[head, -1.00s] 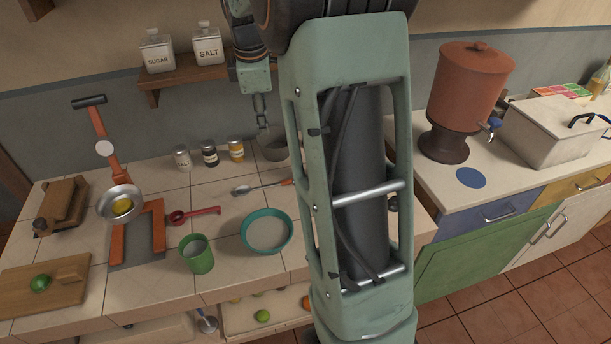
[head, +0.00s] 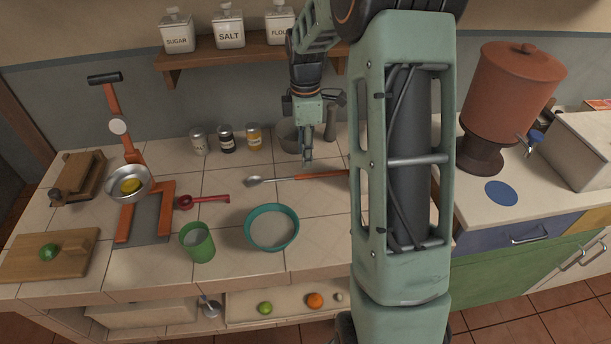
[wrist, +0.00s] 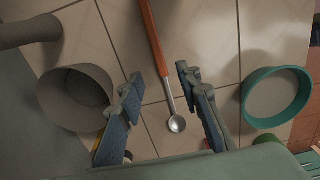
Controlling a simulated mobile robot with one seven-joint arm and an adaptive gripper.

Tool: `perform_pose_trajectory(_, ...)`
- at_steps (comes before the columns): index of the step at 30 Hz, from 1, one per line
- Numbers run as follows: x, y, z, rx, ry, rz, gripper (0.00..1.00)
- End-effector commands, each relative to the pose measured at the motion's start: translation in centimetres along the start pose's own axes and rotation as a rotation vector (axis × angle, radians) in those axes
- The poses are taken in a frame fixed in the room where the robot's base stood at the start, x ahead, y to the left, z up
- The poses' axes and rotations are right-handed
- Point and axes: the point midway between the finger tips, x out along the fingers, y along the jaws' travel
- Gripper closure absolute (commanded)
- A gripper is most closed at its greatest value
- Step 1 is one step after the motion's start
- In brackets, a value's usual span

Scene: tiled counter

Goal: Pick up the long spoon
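The long spoon (head: 318,177) lies on the tiled counter, with an orange-brown handle and a metal bowl at its left end. Part of its handle end is hidden behind my arm in the head view. My gripper (head: 307,162) is just over the counter, above and near the handle. In the wrist view my gripper (wrist: 159,77) is open and empty, with its two fingers apart. The spoon (wrist: 155,40) shows between and beyond the fingers, its bowl toward the bottom of the picture. I cannot tell the exact height gap.
A teal bowl (head: 272,228) is on the other side. A red scoop (head: 204,199), green cup (head: 197,242) and several jars (head: 226,139) stand nearby. A shelf (head: 240,58) is above.

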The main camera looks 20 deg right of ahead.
Motion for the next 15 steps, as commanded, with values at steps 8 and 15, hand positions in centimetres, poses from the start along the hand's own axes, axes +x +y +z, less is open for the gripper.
perform_pose_trajectory(8,2.4,-0.1,0.3,0.001,-0.001,-0.002,0.68)
perform_pose_trajectory(15,5.8,-0.1,0.7,-0.001,0.0,-0.001,0.68)
